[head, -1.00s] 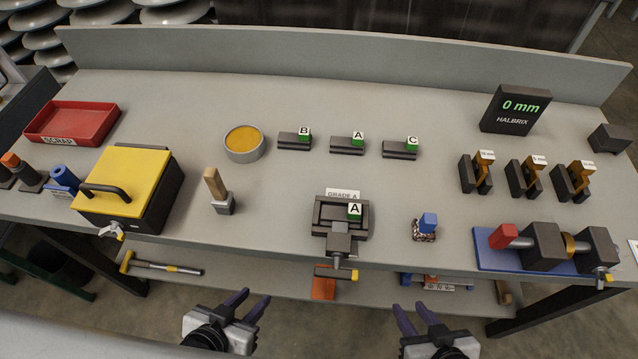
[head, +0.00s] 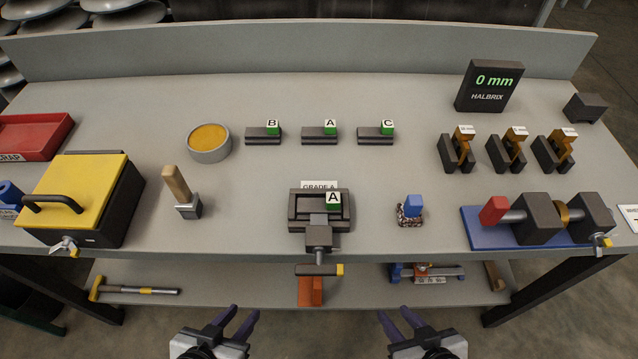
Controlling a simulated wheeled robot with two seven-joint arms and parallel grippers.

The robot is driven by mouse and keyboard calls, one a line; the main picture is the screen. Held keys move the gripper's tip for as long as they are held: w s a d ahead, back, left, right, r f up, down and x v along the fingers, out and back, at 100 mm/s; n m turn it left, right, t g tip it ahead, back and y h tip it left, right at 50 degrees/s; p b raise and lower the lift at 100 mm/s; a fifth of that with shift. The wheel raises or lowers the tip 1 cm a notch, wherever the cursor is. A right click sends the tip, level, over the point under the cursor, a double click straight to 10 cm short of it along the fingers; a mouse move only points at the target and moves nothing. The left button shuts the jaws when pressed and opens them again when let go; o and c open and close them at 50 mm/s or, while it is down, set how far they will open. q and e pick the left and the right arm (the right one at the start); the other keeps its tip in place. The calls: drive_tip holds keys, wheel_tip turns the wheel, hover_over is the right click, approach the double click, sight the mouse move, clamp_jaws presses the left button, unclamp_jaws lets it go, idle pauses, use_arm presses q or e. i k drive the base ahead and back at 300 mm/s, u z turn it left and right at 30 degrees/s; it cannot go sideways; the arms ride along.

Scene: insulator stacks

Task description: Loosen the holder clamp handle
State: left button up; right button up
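The holder (head: 294,207) is a dark square frame at the front middle of the bench, by a "GRADE A" label. My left gripper (head: 239,318) is open and empty, below and left of the handle. My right gripper (head: 396,320) is open and empty, below and right of it. Both are apart from the bench.
A yellow-lidded box (head: 82,192) and a wooden-handled tool (head: 177,185) stand left. A blue-topped piece (head: 412,208) and a blue-based device (head: 510,238) stand right. A lower shelf (head: 220,290) holds a hammer (head: 140,290).

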sight(318, 268)
drive_tip(key=z, duration=1.85)
drive_tip(key=k, duration=0.65)
drive_tip(key=u, duration=1.4)
drive_tip(key=i, duration=0.45)
drive_tip(key=z, duration=0.05)
